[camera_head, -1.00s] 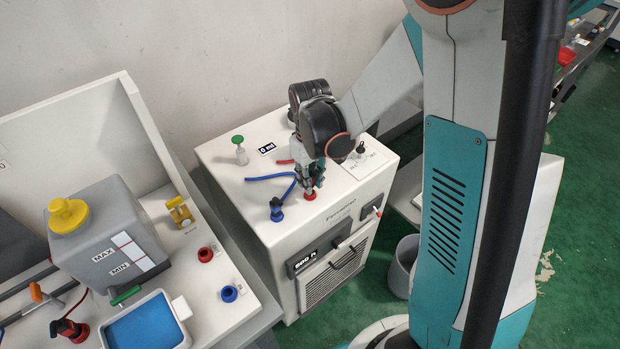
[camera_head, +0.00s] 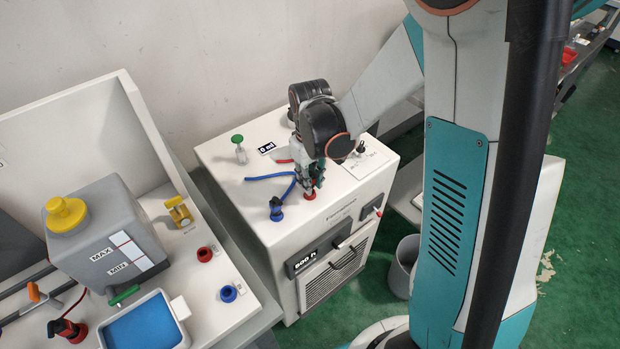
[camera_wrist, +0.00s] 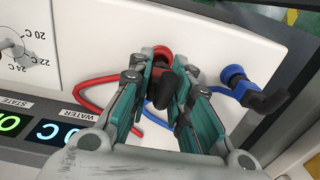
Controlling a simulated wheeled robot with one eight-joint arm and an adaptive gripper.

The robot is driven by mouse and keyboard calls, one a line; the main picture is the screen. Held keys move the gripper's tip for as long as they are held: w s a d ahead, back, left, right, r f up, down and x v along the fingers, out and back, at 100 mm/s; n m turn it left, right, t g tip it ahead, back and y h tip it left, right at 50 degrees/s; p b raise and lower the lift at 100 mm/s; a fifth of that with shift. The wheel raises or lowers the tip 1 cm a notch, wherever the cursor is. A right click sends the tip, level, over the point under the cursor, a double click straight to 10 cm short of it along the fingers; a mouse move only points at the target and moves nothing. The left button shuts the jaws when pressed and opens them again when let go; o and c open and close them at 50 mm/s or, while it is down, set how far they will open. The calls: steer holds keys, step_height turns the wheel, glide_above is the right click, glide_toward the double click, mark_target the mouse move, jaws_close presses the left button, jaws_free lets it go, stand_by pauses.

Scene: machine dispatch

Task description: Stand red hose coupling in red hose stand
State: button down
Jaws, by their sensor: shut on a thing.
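My gripper (camera_head: 309,180) is over the white machine's top and shut on the red hose coupling. In the wrist view, the coupling (camera_wrist: 162,90) has a dark body between the fingers of my gripper (camera_wrist: 161,68). Its red end (camera_wrist: 162,53) is at the machine's top; I cannot tell whether it is still seated there. A red hose (camera_wrist: 97,93) curves beside it. In the head view my fingers hide most of the coupling. A red ring-shaped holder (camera_head: 205,254), seemingly the red hose stand, is on the left bench and looks empty.
A blue coupling (camera_head: 276,211) with a blue hose stands close beside my gripper; it also shows in the wrist view (camera_wrist: 238,82). A green-topped fitting (camera_head: 238,146) is farther back. The bench holds a blue ring holder (camera_head: 229,293), a grey tank (camera_head: 105,240) and a blue tray (camera_head: 140,325).

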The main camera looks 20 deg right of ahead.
steer(key=shift+f+b, duration=0.8)
steer(key=shift+f, duration=0.15)
steer(key=c, duration=1)
jaws_free()
steer(key=shift+r, duration=0.15)
steer(key=shift+r+p, duration=2.1)
steer(key=shift+r, duration=0.8)
